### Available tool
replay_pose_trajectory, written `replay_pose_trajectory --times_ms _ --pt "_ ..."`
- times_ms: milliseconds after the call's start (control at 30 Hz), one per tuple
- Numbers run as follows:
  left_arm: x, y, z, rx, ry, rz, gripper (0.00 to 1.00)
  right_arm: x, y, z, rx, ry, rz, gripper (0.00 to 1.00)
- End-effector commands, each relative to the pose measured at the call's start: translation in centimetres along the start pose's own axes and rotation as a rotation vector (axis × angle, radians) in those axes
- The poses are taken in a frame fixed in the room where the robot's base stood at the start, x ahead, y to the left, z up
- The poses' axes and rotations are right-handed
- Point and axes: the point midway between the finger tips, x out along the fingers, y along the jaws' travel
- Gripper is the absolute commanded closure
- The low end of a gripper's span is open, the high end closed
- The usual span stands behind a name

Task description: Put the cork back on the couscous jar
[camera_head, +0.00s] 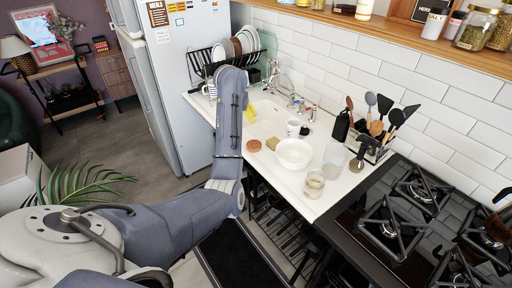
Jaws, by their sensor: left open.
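A small clear glass jar (314,184) with pale contents at its bottom, apparently the couscous jar, stands upright near the front right of the white counter. No lid shows on it. A flat round brown disc (254,146), apparently the cork, lies on the counter to the left, beyond a white bowl (294,154). My left arm reaches up across the counter's left end. My left gripper (233,76) is at its far end, near the dish rack, apart from jar and cork. It is open, its fingers mostly hidden by the arm. My right gripper is out of view.
A clear cup (334,160) stands close behind the jar. A tan sponge (272,144), a white mug (293,128) and a sink lie farther back. A utensil holder (372,149) and the black gas hob (395,230) are to the right. A dish rack (202,62) stands behind my arm.

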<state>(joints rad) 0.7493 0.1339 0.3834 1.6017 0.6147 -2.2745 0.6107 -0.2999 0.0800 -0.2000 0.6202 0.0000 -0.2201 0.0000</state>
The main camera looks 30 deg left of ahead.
Motion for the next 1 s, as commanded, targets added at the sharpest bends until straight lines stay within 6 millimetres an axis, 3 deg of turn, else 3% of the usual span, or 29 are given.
replay_pose_trajectory --times_ms 133,333,833,1000 --pt "-0.6 2.5 2.0 0.029 -0.048 0.075 0.1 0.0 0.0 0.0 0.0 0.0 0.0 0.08" --pt "-1.0 4.0 3.6 0.055 -0.082 0.124 0.1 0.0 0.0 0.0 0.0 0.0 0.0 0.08" --pt "-1.1 4.4 4.1 0.065 -0.092 0.137 0.1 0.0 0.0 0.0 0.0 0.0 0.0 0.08" --pt "0.2 4.4 4.2 0.066 -0.094 0.133 0.1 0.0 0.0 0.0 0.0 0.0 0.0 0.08"
